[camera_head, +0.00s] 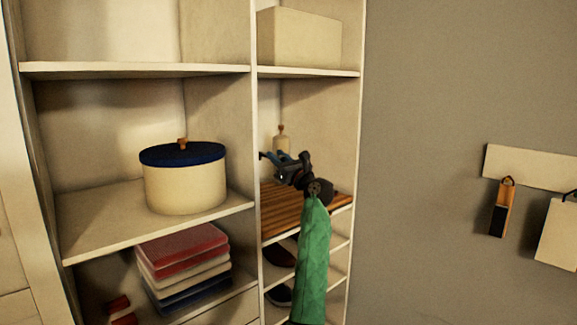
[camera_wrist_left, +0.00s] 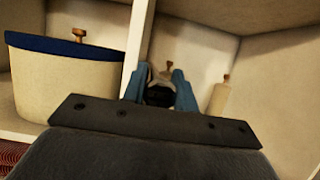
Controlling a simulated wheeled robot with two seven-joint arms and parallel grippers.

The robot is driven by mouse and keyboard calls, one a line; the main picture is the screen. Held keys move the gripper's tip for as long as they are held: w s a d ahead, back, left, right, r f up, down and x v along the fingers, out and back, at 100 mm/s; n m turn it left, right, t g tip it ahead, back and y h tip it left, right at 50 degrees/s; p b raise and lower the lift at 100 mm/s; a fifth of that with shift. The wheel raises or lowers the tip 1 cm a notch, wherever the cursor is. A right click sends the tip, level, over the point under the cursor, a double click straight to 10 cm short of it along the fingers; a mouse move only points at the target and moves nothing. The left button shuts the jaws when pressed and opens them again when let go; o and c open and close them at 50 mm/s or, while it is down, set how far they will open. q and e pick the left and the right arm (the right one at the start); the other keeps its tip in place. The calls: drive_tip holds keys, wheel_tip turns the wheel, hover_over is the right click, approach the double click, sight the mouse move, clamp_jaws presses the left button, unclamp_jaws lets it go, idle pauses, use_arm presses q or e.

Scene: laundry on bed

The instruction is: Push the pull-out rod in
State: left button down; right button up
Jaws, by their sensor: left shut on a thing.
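My left gripper (camera_head: 268,157) reaches into the right column of the shelving, above a slatted wooden shelf (camera_head: 290,200) and close to the upright divider. In the left wrist view its two blue fingers (camera_wrist_left: 159,84) are closed around a small dark and grey piece (camera_wrist_left: 157,94). This piece seems to be the end of the pull-out rod; the rest of the rod is hidden by the gripper, so I cannot tell how far out it stands. My right gripper is not in view.
A round cream box with a blue lid (camera_head: 185,185) stands left of the divider (camera_head: 252,130). A small bottle (camera_head: 281,142) stands behind the gripper. Folded clothes (camera_head: 183,265) lie below. A cream box (camera_head: 300,37) sits above. The grey wall at right has hanging items.

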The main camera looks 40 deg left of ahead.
use_arm(q)
drive_tip(key=shift+a, duration=0.75)
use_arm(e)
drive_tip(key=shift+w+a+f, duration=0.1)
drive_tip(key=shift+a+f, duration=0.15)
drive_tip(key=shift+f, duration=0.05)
use_arm(q)
drive_tip(key=c, duration=1.1)
unclamp_jaws()
drive_tip(key=shift+d, duration=0.15)
drive_tip(key=shift+d+f+b, duration=0.25)
drive_tip(key=shift+b, duration=0.05)
drive_tip(key=b+v, duration=0.2)
drive_tip(key=v, duration=0.5)
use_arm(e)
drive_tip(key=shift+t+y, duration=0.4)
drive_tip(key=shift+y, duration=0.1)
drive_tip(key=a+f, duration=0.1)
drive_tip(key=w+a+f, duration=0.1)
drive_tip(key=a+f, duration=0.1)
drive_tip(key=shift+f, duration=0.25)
